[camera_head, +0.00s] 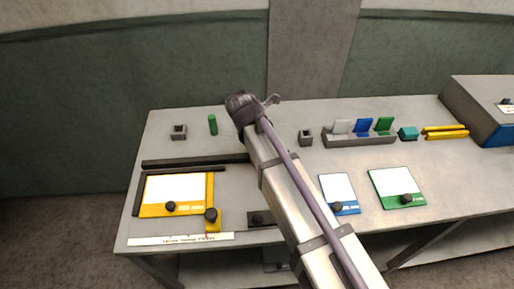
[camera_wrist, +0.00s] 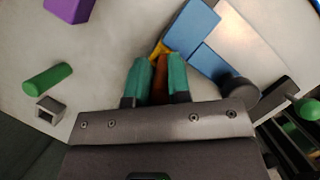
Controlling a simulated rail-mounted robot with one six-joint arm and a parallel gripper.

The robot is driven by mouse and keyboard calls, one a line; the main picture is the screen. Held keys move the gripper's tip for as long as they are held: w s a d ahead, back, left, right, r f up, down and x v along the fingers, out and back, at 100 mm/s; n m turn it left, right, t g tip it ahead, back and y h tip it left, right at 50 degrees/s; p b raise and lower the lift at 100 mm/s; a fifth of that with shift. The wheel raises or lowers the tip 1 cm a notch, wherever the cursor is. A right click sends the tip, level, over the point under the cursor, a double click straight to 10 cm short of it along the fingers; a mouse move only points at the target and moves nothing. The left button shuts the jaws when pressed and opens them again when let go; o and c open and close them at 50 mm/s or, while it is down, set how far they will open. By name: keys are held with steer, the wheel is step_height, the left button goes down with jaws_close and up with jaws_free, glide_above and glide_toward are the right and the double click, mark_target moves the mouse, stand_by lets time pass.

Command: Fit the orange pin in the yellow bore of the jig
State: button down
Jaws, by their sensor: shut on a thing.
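In the wrist view my gripper (camera_wrist: 155,80) has its two green-tipped fingers shut on the orange pin (camera_wrist: 160,78), which lies between them. A small yellow part (camera_wrist: 159,49) shows just past the pin's far end. I cannot tell whether it is the yellow bore or whether the pin touches it. A blue block-like thing (camera_wrist: 190,27) lies right beside it and may belong to the jig. In the head view my arm reaches over the table and its own links hide the fingertips and the pin.
A green pin (camera_head: 212,125) and a grey hollow block (camera_head: 179,132) are at the table's back left. A yellow-framed plate (camera_head: 178,208) lies front left, with blue (camera_head: 346,208) and green (camera_head: 412,201) plates to the right. A slotted rack (camera_head: 360,140) stands behind. A purple block (camera_wrist: 68,9) shows in the wrist view.

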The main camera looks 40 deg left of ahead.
step_height(320, 180, down, 4)
steer(key=b, duration=0.2)
steer(key=shift+r+b, duration=0.15)
steer(key=shift+b, duration=0.15)
steer(key=shift+r+p, duration=0.3)
steer(key=shift+f, duration=0.25)
steer(key=c, duration=1.1)
jaws_free()
steer(key=shift+o, duration=0.2)
steer(key=shift+r, duration=0.1)
steer(key=p+v, duration=1.1)
steer(key=v, duration=0.1)
steer(key=shift+r, duration=0.2)
